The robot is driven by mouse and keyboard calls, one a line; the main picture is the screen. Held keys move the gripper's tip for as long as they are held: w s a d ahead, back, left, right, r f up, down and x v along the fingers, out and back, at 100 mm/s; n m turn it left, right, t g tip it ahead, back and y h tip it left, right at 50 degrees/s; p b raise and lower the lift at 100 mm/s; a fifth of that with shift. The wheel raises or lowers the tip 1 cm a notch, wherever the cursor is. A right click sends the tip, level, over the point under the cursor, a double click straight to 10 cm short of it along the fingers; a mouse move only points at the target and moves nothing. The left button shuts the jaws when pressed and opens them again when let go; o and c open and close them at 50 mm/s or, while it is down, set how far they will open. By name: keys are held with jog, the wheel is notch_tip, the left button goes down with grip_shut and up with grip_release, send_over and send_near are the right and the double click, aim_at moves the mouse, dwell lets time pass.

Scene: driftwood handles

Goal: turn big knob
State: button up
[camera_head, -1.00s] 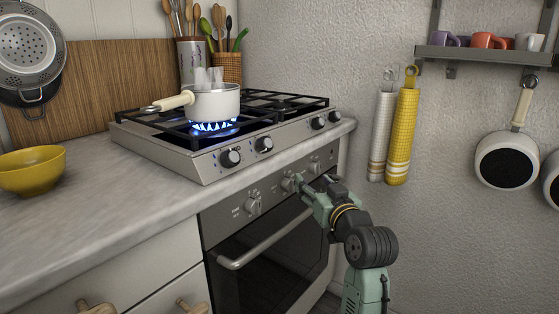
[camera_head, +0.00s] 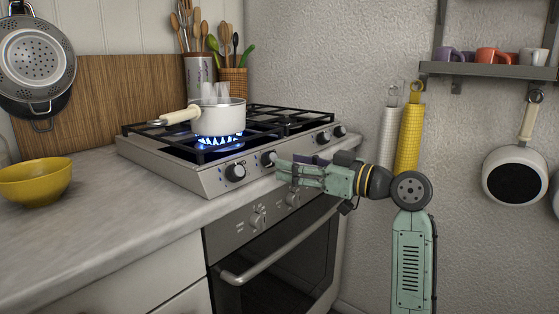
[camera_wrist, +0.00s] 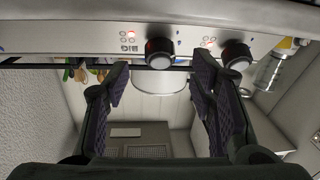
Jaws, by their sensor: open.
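Several black knobs line the cooktop's front face; the leftmost (camera_head: 235,172) and the one right of it (camera_head: 268,158) are nearest my gripper (camera_head: 279,166). Two lighter knobs (camera_head: 257,220) are on the oven panel below. I cannot tell whether the fingers touch a knob.
A white pot (camera_head: 219,117) stands over a lit blue flame on the cooktop, its handle pointing left. A yellow bowl (camera_head: 36,181) sits on the counter. The oven's handle bar (camera_head: 280,244) is below my gripper. Towels (camera_head: 408,135) hang on the wall at right.

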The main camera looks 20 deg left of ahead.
aim_at(270, 160)
jog(key=shift+x, duration=2.1)
jog(key=shift+c, duration=0.2)
jog(key=c, duration=1.1)
